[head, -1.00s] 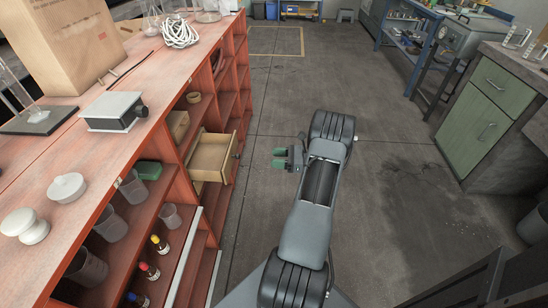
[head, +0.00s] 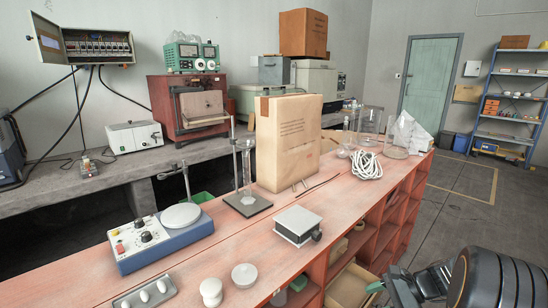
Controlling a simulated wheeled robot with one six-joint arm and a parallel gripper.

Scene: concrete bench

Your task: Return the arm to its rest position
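My arm shows at the lower right of the head view, with its dark rounded links in the corner. My gripper (head: 377,287) is low at the right side of the red bench, close to the open drawer (head: 350,288). One green fingertip shows beside the drawer in this view. The rest of the gripper is partly cut off or hidden, so I cannot tell how far apart its fingers are. I see no object held in it.
The red bench (head: 250,255) carries a paper bag (head: 290,145), coiled white rope (head: 366,166), a grey box (head: 298,225), a blue hotplate stirrer (head: 160,240) and white jars (head: 211,291). Open floor (head: 455,205) lies right of the bench, before a blue shelf rack (head: 508,105).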

